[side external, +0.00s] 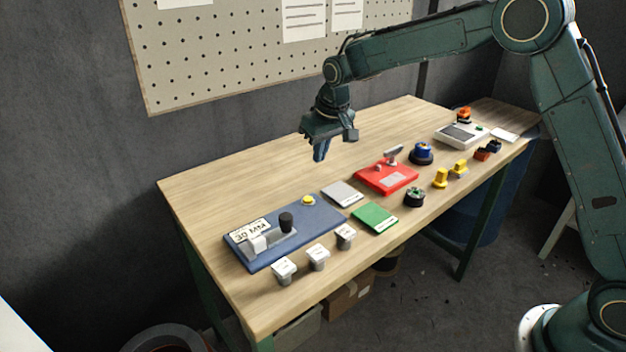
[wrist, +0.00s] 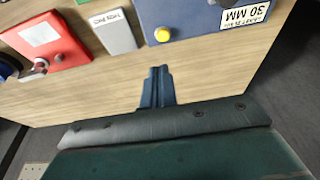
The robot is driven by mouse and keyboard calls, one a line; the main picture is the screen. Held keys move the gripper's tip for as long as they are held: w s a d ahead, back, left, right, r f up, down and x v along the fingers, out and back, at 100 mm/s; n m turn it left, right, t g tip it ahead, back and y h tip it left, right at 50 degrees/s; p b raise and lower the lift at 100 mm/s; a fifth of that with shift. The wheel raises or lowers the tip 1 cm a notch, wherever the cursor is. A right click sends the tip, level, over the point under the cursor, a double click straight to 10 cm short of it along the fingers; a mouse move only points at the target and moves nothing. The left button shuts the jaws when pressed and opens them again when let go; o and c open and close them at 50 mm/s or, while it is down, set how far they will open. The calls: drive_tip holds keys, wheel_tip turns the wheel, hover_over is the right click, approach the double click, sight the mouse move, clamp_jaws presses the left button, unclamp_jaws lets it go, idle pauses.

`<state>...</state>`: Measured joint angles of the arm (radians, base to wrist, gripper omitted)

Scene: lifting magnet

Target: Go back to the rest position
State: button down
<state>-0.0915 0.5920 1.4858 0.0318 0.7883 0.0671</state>
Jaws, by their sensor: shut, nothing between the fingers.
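My gripper (side external: 320,152) is shut and empty in the side external view. It hangs over the back part of the wooden table (side external: 195,192), apart from everything on it. In the wrist view my gripper (wrist: 160,72) shows as two blue fingers pressed together over bare wood. The blue panel (side external: 322,222) with a yellow button (side external: 308,200), a black knob (side external: 286,221) and a "30 MM" label lies at the table's front left. A red panel (side external: 372,178) with a lever lies to its right.
A grey plate (side external: 342,193) and a green plate (side external: 375,217) lie between the panels. Several small grey blocks (side external: 318,257) line the front edge. Yellow pieces (side external: 440,178), a blue knob (side external: 421,152) and a white device (side external: 461,136) stand farther right. The table's back strip is clear.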

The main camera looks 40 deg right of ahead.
drive_tip(key=s+d+r+t, duration=0.1)
drive_tip(key=s+d+r, duration=0.1)
drive_tip(key=s+r, duration=0.6)
drive_tip(key=s+d+r, duration=0.1)
drive_tip(key=s+r, duration=0.4)
drive_tip(key=s, duration=0.5)
drive_tip(key=s+d+f+t, duration=0.1)
drive_tip(key=s, duration=2)
drive_tip(key=shift+d+f, duration=0.25)
drive_tip(key=shift+d, duration=0.05)
